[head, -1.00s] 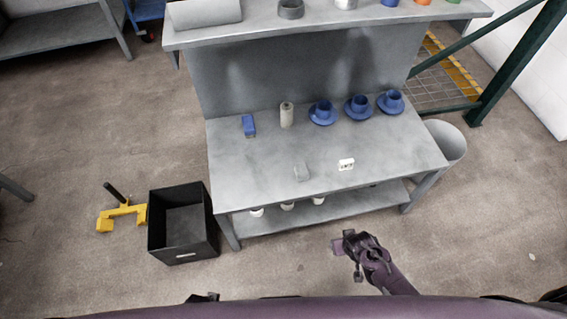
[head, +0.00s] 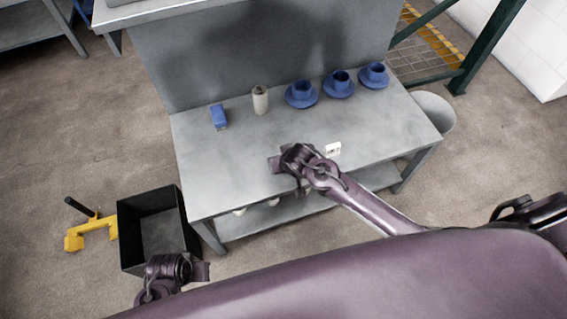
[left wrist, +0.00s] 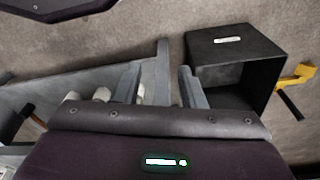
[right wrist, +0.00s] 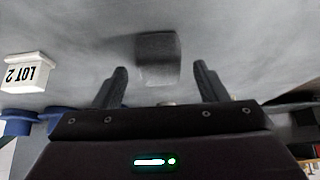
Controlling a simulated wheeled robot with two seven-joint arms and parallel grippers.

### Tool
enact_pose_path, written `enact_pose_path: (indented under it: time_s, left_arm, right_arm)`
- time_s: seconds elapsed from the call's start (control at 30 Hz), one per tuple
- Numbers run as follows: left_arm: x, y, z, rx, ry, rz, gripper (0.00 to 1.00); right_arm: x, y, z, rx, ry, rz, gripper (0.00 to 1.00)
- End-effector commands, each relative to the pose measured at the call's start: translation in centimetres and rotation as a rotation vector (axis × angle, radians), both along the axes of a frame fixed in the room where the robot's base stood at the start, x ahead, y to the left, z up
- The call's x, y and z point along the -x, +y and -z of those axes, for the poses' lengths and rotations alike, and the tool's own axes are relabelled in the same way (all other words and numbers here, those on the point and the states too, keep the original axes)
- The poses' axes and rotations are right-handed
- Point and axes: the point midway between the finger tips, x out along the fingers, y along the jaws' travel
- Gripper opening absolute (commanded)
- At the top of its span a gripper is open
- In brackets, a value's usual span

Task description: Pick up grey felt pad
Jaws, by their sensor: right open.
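The grey felt pad (right wrist: 158,57) lies on the grey table (head: 215,165), seen in the right wrist view as a small grey block ahead of and between the fingers. In the head view my right gripper hides it. My right gripper (right wrist: 161,72) is open, with nothing between its fingers, and is close to the pad; it also shows in the head view (head: 275,163) over the front part of the table. My left gripper (head: 201,271) is in front of the black bin, off the table; in the left wrist view its fingers (left wrist: 160,78) are apart and empty.
A white "LOT 2" sign (head: 333,149) stands right of my right gripper. A blue block (head: 219,117), a pale cylinder (head: 260,100) and three blue cups on saucers (head: 339,83) are farther back. The black bin (head: 127,231) and a yellow object (head: 90,233) are on the floor.

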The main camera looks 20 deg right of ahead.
Motion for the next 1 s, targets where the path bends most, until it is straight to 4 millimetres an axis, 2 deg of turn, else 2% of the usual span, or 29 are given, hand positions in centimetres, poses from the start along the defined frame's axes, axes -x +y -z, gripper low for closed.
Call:
enact_pose_path:
  time_s: [0.13,0.4,0.8,1.0]
  left_arm:
    - [0.0,-0.2,-1.3,0.0,0.004,0.007,0.36]
    - [0.0,-0.2,-1.8,0.0,0.006,0.008,0.36]
    - [0.0,-0.2,-1.8,0.001,0.006,0.007,0.36]
    - [0.0,-0.2,-1.8,0.001,0.005,0.007,0.36]
  right_arm:
    - [-0.8,0.1,1.3,-0.001,-0.002,-0.001,0.66]
    - [-0.9,0.1,1.4,0.0,-0.001,0.0,0.66]
    - [-0.9,0.0,1.4,0.0,-0.001,0.0,0.15]
    - [-0.9,0.0,1.3,0.0,-0.001,0.0,0.15]
